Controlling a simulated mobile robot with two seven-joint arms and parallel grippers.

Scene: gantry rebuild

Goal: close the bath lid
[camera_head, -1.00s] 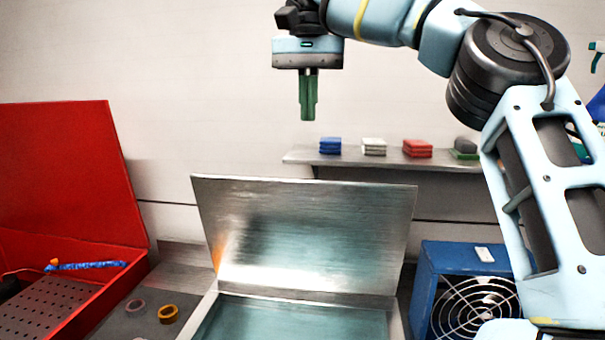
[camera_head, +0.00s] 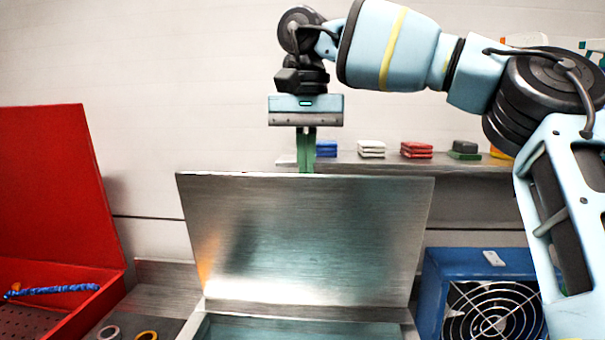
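The bath lid (camera_head: 310,235) is a brushed metal plate that stands up, open, at the back of the bath (camera_head: 300,329). Only a strip of the bath's interior shows at the bottom of the picture. My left gripper is not in view.
An open red box (camera_head: 60,190) with a raised lid stands at the left. A blue fan unit (camera_head: 480,265) stands close on the right. Behind the lid, a shelf (camera_head: 470,163) carries several small coloured stacks.

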